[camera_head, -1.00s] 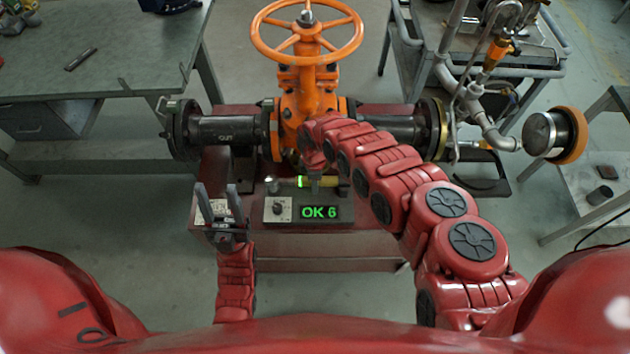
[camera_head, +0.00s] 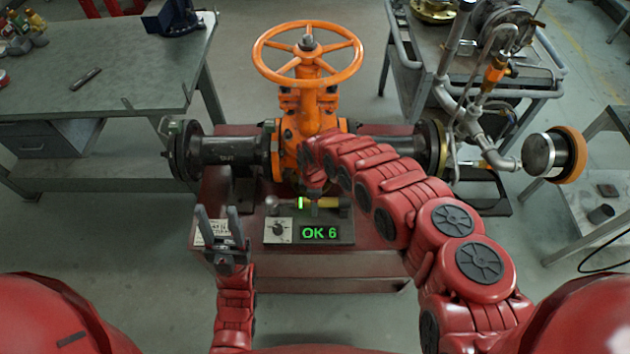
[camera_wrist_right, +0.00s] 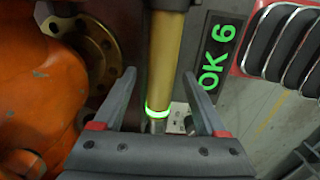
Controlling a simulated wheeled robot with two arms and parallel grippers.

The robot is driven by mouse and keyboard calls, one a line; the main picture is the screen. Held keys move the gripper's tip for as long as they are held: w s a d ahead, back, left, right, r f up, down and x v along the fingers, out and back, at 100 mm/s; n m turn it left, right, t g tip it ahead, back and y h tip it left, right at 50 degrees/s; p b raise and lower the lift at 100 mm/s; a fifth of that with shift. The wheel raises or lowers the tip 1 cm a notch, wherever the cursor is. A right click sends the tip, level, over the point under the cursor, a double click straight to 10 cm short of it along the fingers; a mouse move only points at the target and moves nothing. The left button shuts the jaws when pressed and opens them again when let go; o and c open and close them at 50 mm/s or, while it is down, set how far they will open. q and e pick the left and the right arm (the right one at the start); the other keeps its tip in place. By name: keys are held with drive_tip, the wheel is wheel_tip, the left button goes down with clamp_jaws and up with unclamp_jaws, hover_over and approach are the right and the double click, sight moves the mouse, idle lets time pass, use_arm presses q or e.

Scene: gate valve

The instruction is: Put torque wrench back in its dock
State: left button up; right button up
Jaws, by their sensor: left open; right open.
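The torque wrench lies level along the dock in the head view, with a brass-yellow handle (camera_head: 328,203) and a glowing green ring (camera_head: 300,203). The dock (camera_head: 348,232) is a grey box with a dial and a green "OK 6" display. In the right wrist view the brass handle (camera_wrist_right: 166,50) runs between the open fingers of my right gripper (camera_wrist_right: 159,78); no grip on it shows. In the head view my right arm hides part of the wrench's surroundings. My left gripper (camera_head: 233,222) is open and empty, left of the dock, fingers pointing up.
The orange gate valve (camera_head: 308,100) with its handwheel (camera_head: 355,62) and dark pipe stand behind the dock. A grey workbench (camera_head: 110,70) is at left. A cart (camera_head: 545,75) with pipe fittings is at right. Open floor lies between.

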wheel_tip(320, 180, up, 16)
drive_tip(key=p, duration=0.1)
drive_tip(key=shift+s+r, duration=0.15)
drive_tip(key=shift+s, duration=0.05)
idle(0.6)
